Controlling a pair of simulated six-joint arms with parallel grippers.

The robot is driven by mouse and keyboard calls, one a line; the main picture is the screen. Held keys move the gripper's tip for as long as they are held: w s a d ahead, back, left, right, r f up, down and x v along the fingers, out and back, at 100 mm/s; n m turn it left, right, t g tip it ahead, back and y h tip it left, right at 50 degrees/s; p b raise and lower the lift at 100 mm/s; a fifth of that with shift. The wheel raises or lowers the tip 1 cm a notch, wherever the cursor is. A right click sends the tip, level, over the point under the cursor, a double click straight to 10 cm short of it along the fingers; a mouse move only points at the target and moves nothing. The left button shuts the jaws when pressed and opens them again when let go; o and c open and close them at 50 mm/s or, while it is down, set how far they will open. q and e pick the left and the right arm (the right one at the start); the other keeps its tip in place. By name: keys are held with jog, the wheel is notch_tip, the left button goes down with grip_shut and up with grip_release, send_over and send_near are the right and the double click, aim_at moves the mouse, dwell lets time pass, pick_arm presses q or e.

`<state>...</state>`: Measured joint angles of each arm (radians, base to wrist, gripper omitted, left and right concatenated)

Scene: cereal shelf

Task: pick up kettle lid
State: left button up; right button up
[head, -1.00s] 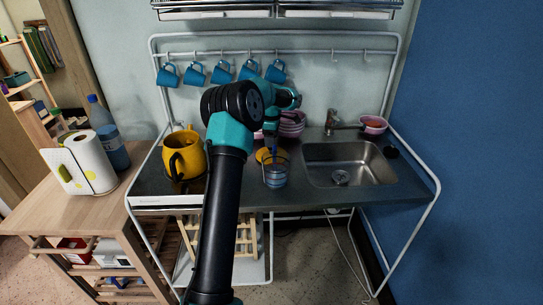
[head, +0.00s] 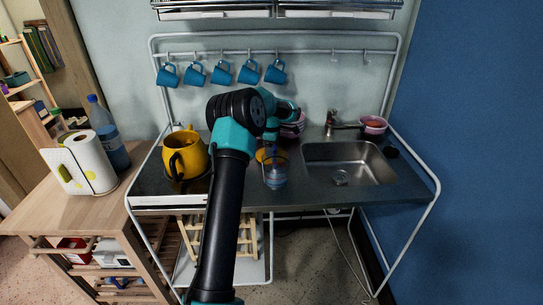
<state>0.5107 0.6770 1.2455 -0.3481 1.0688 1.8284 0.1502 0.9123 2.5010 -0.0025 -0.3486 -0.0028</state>
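The yellow kettle (head: 194,157) stands upright at the left end of the dark counter, its dark handle facing me. A small yellow piece (head: 262,155) shows beside a clear blue-tinted glass (head: 275,177) at mid-counter. It may be the kettle lid, but it is partly hidden. One arm, which seems to be my left, rises from the bottom left of centre and bends over the counter. Its teal wrist is above the glass and yellow piece. Its fingers are too small and hidden to read. My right gripper is out of view.
Pink bowls (head: 292,129) are stacked behind the glass. A steel sink (head: 350,165) with a tap (head: 333,121) is on the right. Several blue mugs (head: 221,73) hang from the rail above. A paper towel roll (head: 90,160) and a bottle (head: 112,146) stand on the left side table.

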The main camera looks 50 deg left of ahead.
pick_arm(q)
jog(key=shift+c, duration=0.5)
jog(key=c, duration=0.9)
jog(key=shift+r, duration=0.15)
jog(key=shift+c, duration=0.2)
